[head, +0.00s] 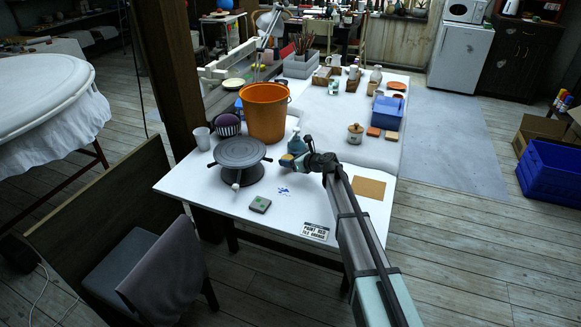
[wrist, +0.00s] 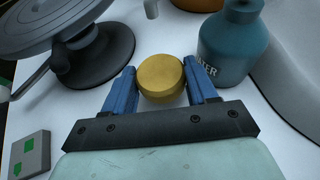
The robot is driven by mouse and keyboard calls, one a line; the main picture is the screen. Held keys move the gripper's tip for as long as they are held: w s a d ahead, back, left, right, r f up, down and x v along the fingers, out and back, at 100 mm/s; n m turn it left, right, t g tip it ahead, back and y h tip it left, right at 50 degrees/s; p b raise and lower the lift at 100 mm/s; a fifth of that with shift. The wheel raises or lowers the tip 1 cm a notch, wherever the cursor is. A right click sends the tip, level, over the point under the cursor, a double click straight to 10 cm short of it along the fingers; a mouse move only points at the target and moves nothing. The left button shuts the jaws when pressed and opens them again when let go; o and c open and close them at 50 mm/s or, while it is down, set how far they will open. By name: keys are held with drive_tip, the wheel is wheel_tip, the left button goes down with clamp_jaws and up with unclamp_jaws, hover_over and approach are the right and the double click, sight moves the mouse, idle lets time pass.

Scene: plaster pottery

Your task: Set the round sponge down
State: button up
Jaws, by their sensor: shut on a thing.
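The round sponge (wrist: 161,75) is a thick yellow disc in the wrist view. It sits between the two blue fingers of my gripper (wrist: 163,88), which is shut on it. In the head view my gripper (head: 290,161) is over the right-middle of the white table (head: 225,203), beside the blue water bottle (head: 297,144). The sponge is small there and partly hidden by the gripper. I cannot tell whether its underside touches the tabletop.
The grey banding wheel (head: 240,153) stands left of my gripper, and the bottle, marked WATER, is close on the right in the wrist view (wrist: 228,45). An orange bucket (head: 264,112) stands behind. A grey tile with green marks (head: 260,204) lies nearer the front. A brown board (head: 369,188) lies right.

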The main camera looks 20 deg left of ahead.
drive_tip(key=shift+f, duration=1.6)
drive_tip(key=shift+f, duration=0.15)
drive_tip(key=o, duration=1.1)
drive_tip(key=v, duration=1.2)
drive_tip(key=shift+d, duration=0.1)
